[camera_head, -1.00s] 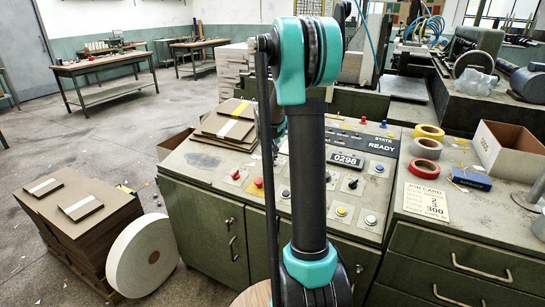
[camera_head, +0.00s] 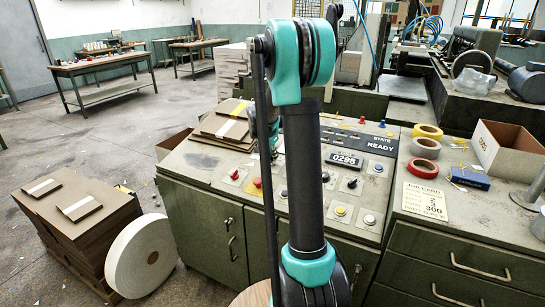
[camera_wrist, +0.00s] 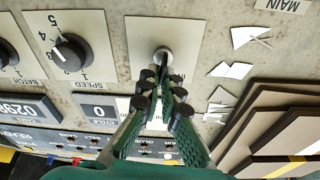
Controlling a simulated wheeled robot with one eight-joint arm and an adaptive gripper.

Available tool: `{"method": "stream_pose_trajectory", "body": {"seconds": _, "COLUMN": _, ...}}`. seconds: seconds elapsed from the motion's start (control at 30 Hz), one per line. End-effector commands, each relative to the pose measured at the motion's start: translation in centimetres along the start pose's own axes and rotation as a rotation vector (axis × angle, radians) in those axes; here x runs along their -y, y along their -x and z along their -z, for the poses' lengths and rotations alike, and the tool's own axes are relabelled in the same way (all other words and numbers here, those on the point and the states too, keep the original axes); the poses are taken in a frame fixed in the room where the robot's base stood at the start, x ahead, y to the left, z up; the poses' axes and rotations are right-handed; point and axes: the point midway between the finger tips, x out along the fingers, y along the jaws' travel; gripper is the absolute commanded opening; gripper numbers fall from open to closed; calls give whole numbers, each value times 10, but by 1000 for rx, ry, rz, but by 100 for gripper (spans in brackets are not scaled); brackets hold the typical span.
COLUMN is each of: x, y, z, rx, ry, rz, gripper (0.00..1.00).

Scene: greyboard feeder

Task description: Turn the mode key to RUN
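In the wrist view a silver round key post (camera_wrist: 163,56) stands on a pale plate (camera_wrist: 140,30) on the panel. I take it for the mode key; its lettering is mostly hidden. My gripper (camera_wrist: 161,80) is over the lower part of this plate. Its two dark-tipped fingers stand a small gap apart on either side of a line just below the post. I cannot tell whether they touch the key. In the head view my arm hides most of the gripper and the key. The control panel (camera_head: 210,160) shows the word READY by STATE.
In the wrist view the speed knob (camera_wrist: 70,52) is left of the plate and brown boards (camera_wrist: 270,125) are at lower right. In the head view a red button (camera_head: 257,182) and a counter display (camera_head: 345,160) are on the panel. Tape rolls (camera_head: 425,148) lie to the right.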

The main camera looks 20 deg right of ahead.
Motion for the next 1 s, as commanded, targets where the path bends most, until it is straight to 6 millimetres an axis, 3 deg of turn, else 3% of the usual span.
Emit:
{"method": "stream_pose_trajectory", "body": {"seconds": 0.43, "x": -3, "y": 0, "z": 0, "rx": 0, "ry": -287, "rz": -51, "gripper": 0}}
{"method": "stream_pose_trajectory", "body": {"seconds": 1.0, "x": -4, "y": 0, "z": -1, "rx": 0, "ry": -361, "rz": -64, "gripper": 0}}
